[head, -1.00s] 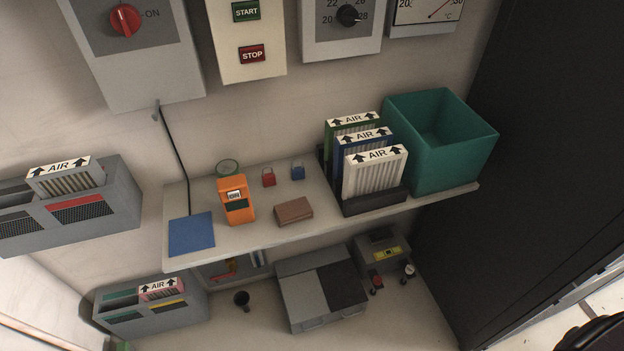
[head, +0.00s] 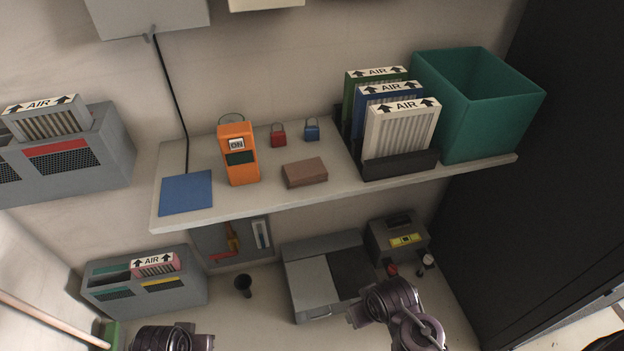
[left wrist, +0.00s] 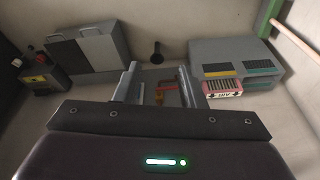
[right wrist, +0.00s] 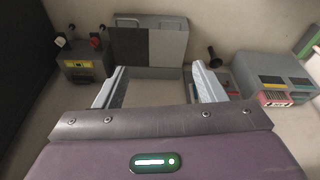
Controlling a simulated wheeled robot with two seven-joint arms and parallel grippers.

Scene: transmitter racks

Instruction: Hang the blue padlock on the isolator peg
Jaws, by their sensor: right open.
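The blue padlock (head: 311,129) stands with its shackle up on the shelf (head: 340,203), toward the back, just right of a red padlock (head: 278,135). Only the lower part of a grey wall box (head: 150,18) shows at the top left, with a black cable below it; no peg can be made out. My left gripper (left wrist: 158,85) is empty, its fingers apart. My right gripper (right wrist: 160,82) is open and empty, its fingers wide apart. Both arms show low at the bottom of the head view, below the shelf and away from the padlock.
An orange meter (head: 238,155) and brown block (head: 304,172) stand near the padlocks. A blue mat (head: 187,193) lies left. Upright filters (head: 398,135) in a black rack and a teal bin (head: 490,120) fill the right end. A grey case (head: 308,285) is below.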

